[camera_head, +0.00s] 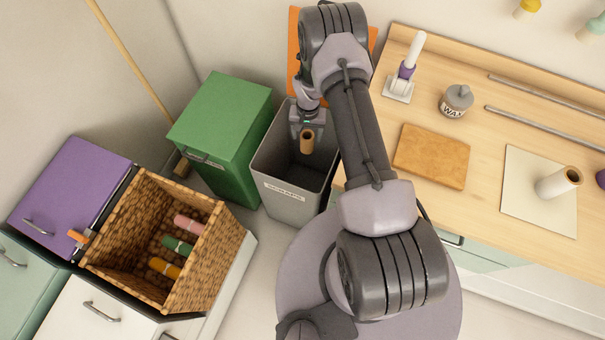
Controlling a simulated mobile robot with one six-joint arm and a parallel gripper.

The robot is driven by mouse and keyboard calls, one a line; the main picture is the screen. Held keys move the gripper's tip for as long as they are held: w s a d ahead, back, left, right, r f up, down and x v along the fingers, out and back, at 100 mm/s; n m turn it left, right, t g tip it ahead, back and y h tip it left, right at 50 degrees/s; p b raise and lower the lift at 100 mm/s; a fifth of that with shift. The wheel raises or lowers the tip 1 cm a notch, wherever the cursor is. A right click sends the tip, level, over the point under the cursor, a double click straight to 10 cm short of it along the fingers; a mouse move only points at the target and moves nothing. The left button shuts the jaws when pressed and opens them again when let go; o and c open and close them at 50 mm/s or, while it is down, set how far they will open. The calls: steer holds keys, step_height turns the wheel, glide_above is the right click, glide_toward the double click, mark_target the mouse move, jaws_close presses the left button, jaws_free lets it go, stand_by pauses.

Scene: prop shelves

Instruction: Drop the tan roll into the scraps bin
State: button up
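The tan roll (307,142) is a short hollow tube, seen end-on at a slant below my gripper (308,130). My gripper is shut on the tan roll and holds it over the open mouth of the scraps bin. The scraps bin (287,202) is a grey open-top bin with a white label on its front. Its inside is dark and looks empty where I can see it. My arm hides part of the bin's right side.
A green lidded bin (217,120) stands just left of the scraps bin. A wicker basket (205,262) with several coloured rolls is at lower left. On the right, a wooden workbench (480,165) carries a wax jar (456,101), a brown board (431,156) and a white roll (552,185).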

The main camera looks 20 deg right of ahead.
step_height(320, 180, up, 17)
steer(key=p, duration=0.5)
steer(key=shift+r, duration=0.2)
